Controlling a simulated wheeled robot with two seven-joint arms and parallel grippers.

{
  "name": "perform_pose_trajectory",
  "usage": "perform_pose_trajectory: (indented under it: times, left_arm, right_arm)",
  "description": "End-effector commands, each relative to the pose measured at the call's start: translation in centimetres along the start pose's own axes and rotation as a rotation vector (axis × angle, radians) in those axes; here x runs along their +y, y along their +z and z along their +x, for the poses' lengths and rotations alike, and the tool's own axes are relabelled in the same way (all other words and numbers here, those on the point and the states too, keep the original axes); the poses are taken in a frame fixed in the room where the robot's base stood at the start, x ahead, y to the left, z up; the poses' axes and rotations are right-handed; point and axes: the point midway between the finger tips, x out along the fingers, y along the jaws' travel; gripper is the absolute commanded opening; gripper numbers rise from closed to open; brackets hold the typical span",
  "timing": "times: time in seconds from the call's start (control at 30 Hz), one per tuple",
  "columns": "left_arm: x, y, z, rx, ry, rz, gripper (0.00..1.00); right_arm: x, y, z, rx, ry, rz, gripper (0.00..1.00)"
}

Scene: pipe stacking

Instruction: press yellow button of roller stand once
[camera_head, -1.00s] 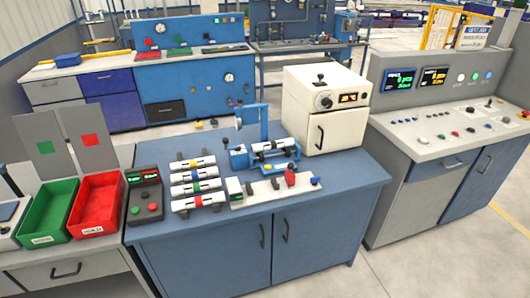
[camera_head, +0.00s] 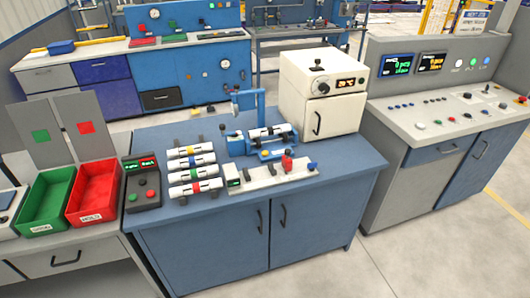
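The roller stand (camera_head: 237,145) is a blue device on the blue workbench, with a blue upright arm at its back. A white pipe with dark bands (camera_head: 280,131) lies across its rollers. A small yellow button (camera_head: 265,153) shows on the front of the stand, below the pipe; it is too small to tell whether it is pressed. Neither of my grippers is in view, and nothing covers the stand's front.
Several white banded pipes (camera_head: 193,162) lie on a rack left of the stand. A white fixture with a red part (camera_head: 262,176) sits in front. A control box (camera_head: 142,190), red bin (camera_head: 93,194) and green bin (camera_head: 46,199) are at left. A white cabinet (camera_head: 297,84) stands behind right.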

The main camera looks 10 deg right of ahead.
Motion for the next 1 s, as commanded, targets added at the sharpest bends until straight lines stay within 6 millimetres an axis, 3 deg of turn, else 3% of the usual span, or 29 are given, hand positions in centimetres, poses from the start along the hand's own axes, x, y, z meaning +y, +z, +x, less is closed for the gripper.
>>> perform_pose_trajectory:
  times: [0.17, 0.4, 1.0]
  left_arm:
    - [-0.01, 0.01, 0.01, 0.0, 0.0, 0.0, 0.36]
    - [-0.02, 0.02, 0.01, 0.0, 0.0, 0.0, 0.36]
    - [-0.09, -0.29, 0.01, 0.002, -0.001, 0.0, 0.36]
  right_arm:
    - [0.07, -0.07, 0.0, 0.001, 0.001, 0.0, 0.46]
    - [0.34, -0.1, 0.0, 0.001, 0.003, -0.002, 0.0]
    - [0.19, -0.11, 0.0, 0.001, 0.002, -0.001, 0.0]
